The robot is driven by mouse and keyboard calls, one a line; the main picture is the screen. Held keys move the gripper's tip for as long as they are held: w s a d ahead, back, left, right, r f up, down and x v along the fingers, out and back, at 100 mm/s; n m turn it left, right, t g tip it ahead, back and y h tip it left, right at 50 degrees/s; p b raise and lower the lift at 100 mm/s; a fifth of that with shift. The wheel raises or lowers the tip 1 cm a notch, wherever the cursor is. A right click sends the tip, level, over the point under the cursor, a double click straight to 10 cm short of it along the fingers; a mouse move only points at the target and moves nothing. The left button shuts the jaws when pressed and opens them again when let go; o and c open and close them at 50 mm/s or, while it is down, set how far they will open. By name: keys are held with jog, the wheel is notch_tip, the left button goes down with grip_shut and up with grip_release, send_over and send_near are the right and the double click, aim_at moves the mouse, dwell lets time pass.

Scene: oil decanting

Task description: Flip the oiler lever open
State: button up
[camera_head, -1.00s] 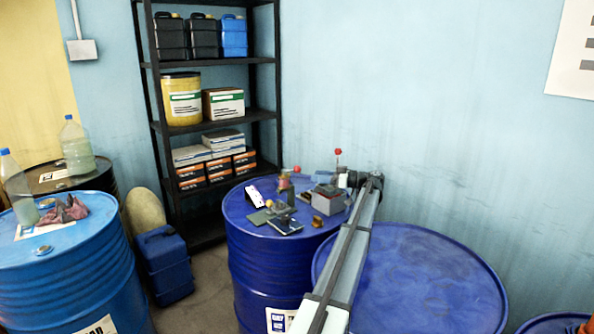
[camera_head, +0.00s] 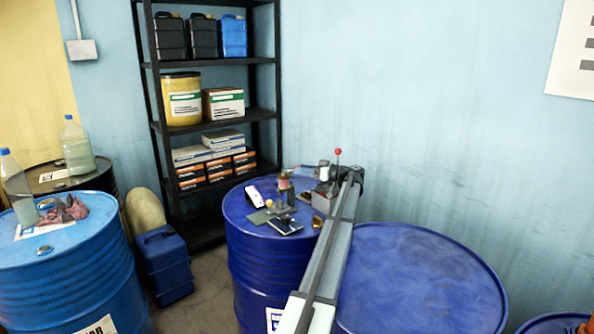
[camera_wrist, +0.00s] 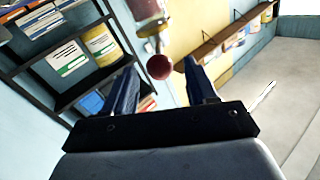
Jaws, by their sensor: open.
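The oiler (camera_head: 285,183), a small reddish-brown cylinder, stands on the blue drum behind the loose parts. In the wrist view, part of its pinkish body (camera_wrist: 149,12) shows at the top edge. The lever's dark red ball knob (camera_wrist: 160,67) hangs just below it, between the tips of my two blue fingers. My gripper (camera_wrist: 159,68) is open, with a finger on each side of the knob. I cannot tell whether either finger touches it. In the head view, my gripper (camera_head: 308,171) is right of the oiler, and the knob is not clearly visible.
A grey box (camera_head: 322,203) stands beside my arm, with a red-tipped upright stick (camera_head: 338,152) near it. A shelf (camera_head: 215,62) stands behind.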

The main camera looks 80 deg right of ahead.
jog(key=shift+w+d, duration=0.15)
jog(key=shift+w, duration=0.6)
jog(key=shift+w+d, duration=0.1)
jog(key=shift+w, duration=0.6)
jog(key=shift+c, duration=0.2)
jog(key=c, duration=1)
jog(key=shift+a, duration=0.1)
jog(key=shift+w+a+m+g+h, duration=0.55)
jog(key=shift+a+m+g+h, duration=0.15)
jog(key=shift+m+g+h, duration=1.45)
jog(key=shift+w+a+m+g+h, duration=0.5)
jog(key=shift+a+m+g+h, duration=0.15)
jog(key=shift+m+g+h, duration=1.5)
jog(key=shift+w+a+m+g+h, duration=0.65)
jog(key=shift+m+g+h, duration=1)
jog(key=shift+h, duration=0.85)
